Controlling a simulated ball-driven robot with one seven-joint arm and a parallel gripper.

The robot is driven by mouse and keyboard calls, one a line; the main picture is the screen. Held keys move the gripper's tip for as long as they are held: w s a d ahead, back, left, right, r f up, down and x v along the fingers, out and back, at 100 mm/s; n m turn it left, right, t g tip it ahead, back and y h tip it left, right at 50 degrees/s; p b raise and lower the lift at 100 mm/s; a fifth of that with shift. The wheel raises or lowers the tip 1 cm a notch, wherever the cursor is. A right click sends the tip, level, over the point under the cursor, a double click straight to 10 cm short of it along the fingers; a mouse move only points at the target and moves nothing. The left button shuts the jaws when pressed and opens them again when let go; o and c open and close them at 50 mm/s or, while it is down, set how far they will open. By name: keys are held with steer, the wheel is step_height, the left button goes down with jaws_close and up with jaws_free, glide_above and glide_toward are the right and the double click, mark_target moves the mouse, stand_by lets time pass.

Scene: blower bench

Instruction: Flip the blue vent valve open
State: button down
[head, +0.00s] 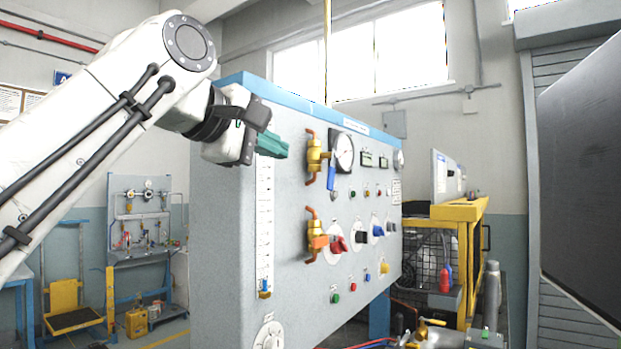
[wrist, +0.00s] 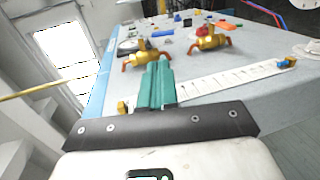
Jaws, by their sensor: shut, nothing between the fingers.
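The blue vent valve (head: 314,156) is a brass body with copper-coloured pipe ends, high on the grey panel. Its blue lever (head: 331,177) hangs down along the panel, below the round gauge. A small gap shows between the tips and the valve in the head view. The fingers (wrist: 157,66) also show in the wrist view.
A second brass valve (head: 315,242) with an orange handle sits below. A white scale strip (head: 264,215) runs down the panel's left. The gauge (head: 343,152) is right beside the upper valve. Knobs and buttons fill the panel's right part. Open air lies left of the panel.

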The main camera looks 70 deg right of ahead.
steer(key=p, duration=0.2)
glide_toward(328, 183)
steer(key=x, duration=0.4)
steer(key=r+x, duration=0.1)
steer(key=x, duration=0.2)
steer(key=shift+d+f+b, duration=0.1)
steer(key=shift+f+b, duration=0.05)
steer(key=shift+b, duration=0.3)
steer(key=b, duration=0.2)
steer(key=f+h+b, duration=0.1)
steer(key=b, duration=0.1)
steer(key=shift+s+d, duration=0.15)
steer(key=shift+d, duration=0.1)
steer(key=shift+d+b, duration=0.35)
steer(key=shift+b, duration=0.2)
